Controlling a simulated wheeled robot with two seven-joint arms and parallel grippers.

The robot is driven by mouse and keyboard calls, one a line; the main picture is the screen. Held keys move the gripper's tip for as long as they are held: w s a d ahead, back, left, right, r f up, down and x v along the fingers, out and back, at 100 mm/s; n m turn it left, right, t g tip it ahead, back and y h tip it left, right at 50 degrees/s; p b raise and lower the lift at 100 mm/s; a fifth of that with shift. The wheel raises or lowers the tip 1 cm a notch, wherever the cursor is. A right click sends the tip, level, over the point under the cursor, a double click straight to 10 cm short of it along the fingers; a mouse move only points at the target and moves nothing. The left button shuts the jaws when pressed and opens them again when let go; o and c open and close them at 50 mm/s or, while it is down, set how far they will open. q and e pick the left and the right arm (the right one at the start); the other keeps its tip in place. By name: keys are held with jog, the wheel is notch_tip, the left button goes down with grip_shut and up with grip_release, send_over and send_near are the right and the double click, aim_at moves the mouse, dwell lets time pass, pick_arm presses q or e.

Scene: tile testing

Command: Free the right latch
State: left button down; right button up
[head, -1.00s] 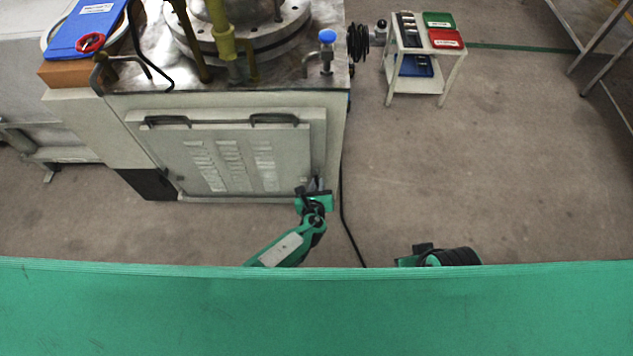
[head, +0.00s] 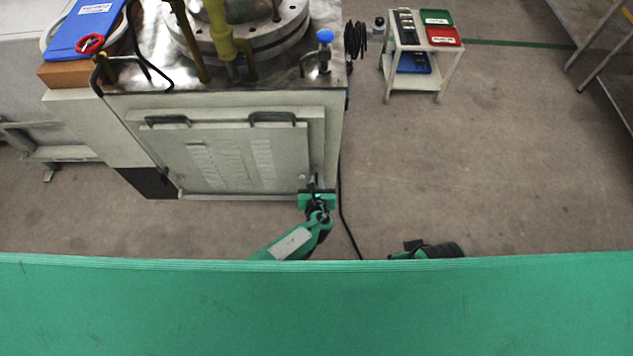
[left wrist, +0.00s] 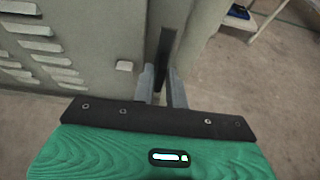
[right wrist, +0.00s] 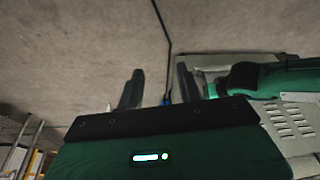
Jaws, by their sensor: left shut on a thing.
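The right latch is a dark upright bar (left wrist: 164,55) at the right edge of the louvred panel (head: 235,158) on the front of the grey machine. My left gripper (head: 317,184) is at the panel's lower right corner. In the left wrist view its two grey fingers (left wrist: 161,88) stand on either side of the bar, shut on it. The bar's lower end is hidden between the fingers. My right gripper (right wrist: 158,88) has its dark fingers wide apart with nothing between them, over bare floor. The head view shows only part of the right arm.
The panel has two handles (head: 273,118) along its top. A black cable (head: 347,222) runs over the floor right of the machine. A small white trolley (head: 413,85) with red and green bins stands farther right. The floor between is clear.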

pick_arm(q)
jog(key=c, duration=1.5)
grip_release()
